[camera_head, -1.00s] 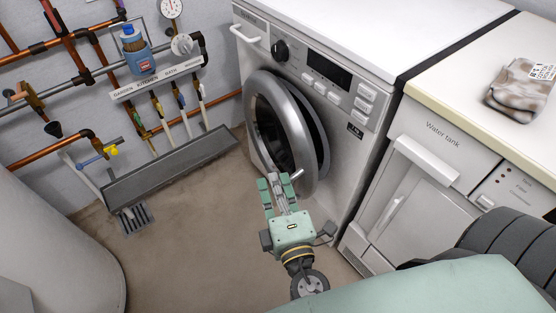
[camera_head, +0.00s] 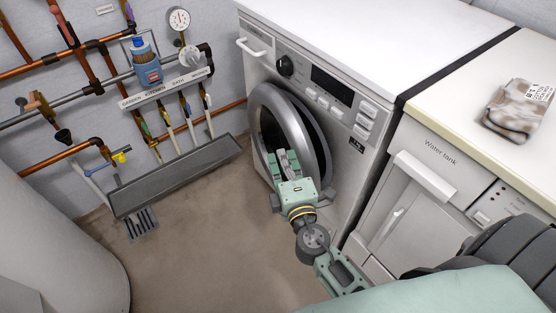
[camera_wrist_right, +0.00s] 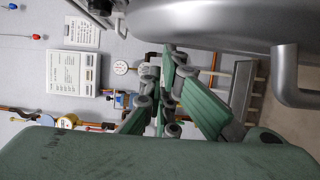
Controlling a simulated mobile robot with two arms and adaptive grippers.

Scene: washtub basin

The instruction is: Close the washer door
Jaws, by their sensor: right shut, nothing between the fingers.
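The washer (camera_head: 345,175) is white and stands against the back wall. Its round door (camera_head: 258,104), with a silver ring and dark glass, stands ajar, with a dark gap along its right side. My right gripper (camera_head: 281,155) is shut and empty in front of the lower part of the door and hides some of it; contact cannot be told. In the right wrist view, the green fingers of the right gripper (camera_wrist_right: 168,95) are below the curved silver door (camera_wrist_right: 215,22), and a silver bent handle (camera_wrist_right: 288,82) shows at the right. My left gripper is not in view.
Copper pipes (camera_head: 95,45) and a grey trough (camera_head: 175,178) line the wall at the left. The brown floor (camera_head: 215,240) between is clear.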

